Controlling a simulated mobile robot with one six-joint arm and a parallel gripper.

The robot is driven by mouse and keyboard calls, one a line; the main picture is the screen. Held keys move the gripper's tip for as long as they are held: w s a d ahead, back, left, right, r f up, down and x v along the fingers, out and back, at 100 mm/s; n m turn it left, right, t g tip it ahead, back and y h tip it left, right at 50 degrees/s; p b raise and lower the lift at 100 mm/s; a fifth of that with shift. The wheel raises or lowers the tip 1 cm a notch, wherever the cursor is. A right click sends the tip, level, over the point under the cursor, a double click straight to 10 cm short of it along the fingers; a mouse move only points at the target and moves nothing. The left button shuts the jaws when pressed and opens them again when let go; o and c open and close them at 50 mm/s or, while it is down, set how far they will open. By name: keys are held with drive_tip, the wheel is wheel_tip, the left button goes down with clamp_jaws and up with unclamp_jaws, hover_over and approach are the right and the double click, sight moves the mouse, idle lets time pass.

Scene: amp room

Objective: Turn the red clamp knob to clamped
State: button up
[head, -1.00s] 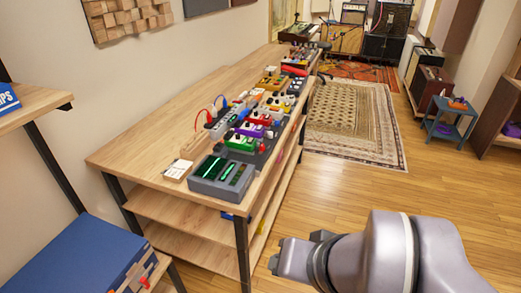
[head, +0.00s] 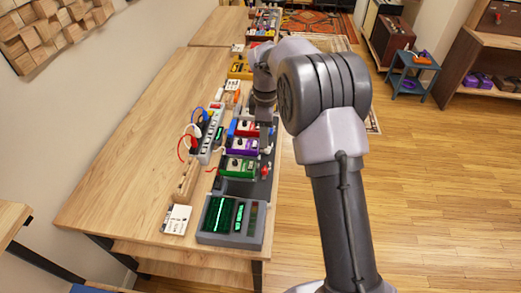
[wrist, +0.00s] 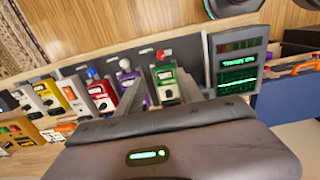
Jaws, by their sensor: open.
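A small red knob (wrist: 160,54) stands at the edge of the dark pedalboard, beside the green pedal (wrist: 165,82) in the wrist view. In the head view my gripper (head: 265,128) hangs over the pedal row, partly hidden.
A grey device with green screens (head: 232,218) sits at the near end of the bench. A power strip (head: 210,138) with cables and a white card (head: 177,219) lie left of the pedals. The left side of the bench (head: 125,165) is clear. The wooden floor lies to the right.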

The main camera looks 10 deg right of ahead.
sight(265, 168)
wheel_tip(265, 168, down, 16)
drive_tip(key=b, duration=0.5)
drive_tip(key=shift+s+r, duration=0.15)
clamp_jaws()
